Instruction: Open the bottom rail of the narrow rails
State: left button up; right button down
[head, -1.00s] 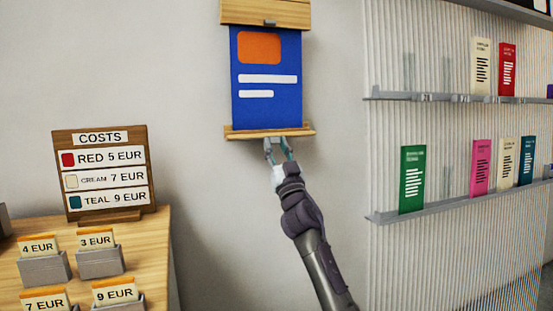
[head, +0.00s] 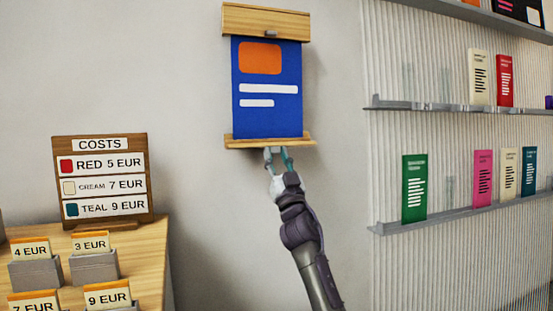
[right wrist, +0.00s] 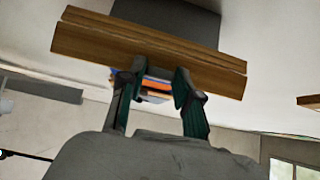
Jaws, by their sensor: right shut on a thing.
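The narrow rails hold a blue poster (head: 267,112) with an orange block on the wall. The wooden top rail (head: 266,20) has a small grey catch under it. The thin wooden bottom rail (head: 240,142) runs along the poster's lower edge. My right gripper (head: 277,152) is directly below the middle of the bottom rail, shut on its underside. In the right wrist view the bottom rail (right wrist: 150,52) crosses above my right gripper (right wrist: 158,82), fingertips at its lower edge. The exact gripped part is hidden. My left gripper is not in view.
At left, a wooden table (head: 150,262) bears a COSTS sign (head: 103,180) and several price-card holders (head: 92,266). At right, a ribbed wall has grey ledges (head: 440,217) with coloured cards. Bare wall (head: 195,110) lies around the poster.

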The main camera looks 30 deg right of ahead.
jog(key=c, duration=0.8)
grip_release()
jog(key=v, duration=1.2)
jog(key=shift+f, duration=0.15)
